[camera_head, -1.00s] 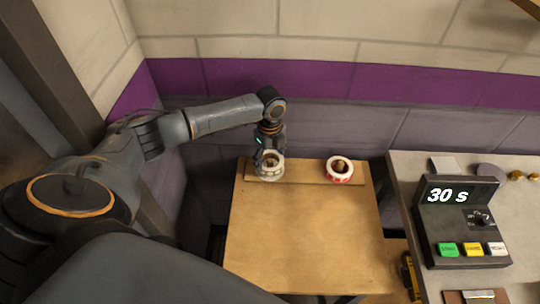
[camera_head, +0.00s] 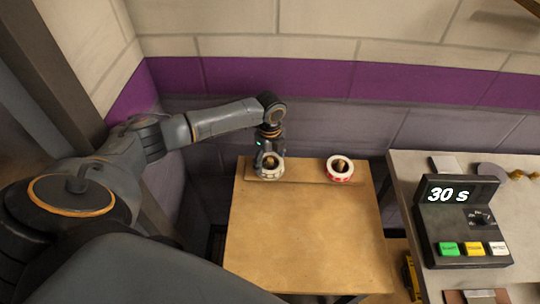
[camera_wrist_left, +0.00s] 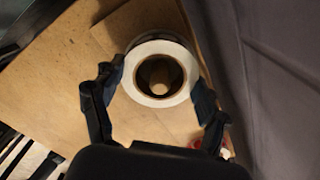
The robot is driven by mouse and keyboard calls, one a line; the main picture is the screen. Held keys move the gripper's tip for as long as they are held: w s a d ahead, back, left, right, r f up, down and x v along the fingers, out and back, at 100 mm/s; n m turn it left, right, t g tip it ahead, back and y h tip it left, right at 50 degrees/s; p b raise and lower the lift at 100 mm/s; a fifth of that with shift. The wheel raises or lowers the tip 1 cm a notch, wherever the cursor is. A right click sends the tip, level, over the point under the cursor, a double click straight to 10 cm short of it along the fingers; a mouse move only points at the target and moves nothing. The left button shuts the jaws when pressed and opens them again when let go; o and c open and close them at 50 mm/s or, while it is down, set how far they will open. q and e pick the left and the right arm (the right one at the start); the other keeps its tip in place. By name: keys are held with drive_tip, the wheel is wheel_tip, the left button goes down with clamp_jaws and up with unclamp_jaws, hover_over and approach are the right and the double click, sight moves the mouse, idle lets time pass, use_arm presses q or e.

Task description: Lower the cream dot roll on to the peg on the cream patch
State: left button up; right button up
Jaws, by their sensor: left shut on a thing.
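A cream-white roll (camera_head: 269,176) with dark marks on its side is at the left of the wooden strip on the small table. My left gripper (camera_head: 268,160) is shut on it from above. In the left wrist view the roll (camera_wrist_left: 131,78) sits between the two fingers (camera_wrist_left: 160,82). The peg's rounded wooden top (camera_wrist_left: 160,76) shows inside the roll's hole, so the roll is lined up over or around it. I cannot tell whether the roll touches the base. The cream patch is hidden beneath the roll. My right gripper is not in view.
A white roll with red marks (camera_head: 340,178) sits around another wooden peg (camera_head: 340,164) to the right. The front of the wooden table (camera_head: 305,235) is clear. A grey counter with a timer box (camera_head: 462,225) stands at the right. The wall is close behind.

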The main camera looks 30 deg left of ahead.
use_arm(q)
drive_tip(key=o, duration=1.2)
wheel_tip(320, 180, up, 12)
drive_tip(key=shift+f, duration=0.1)
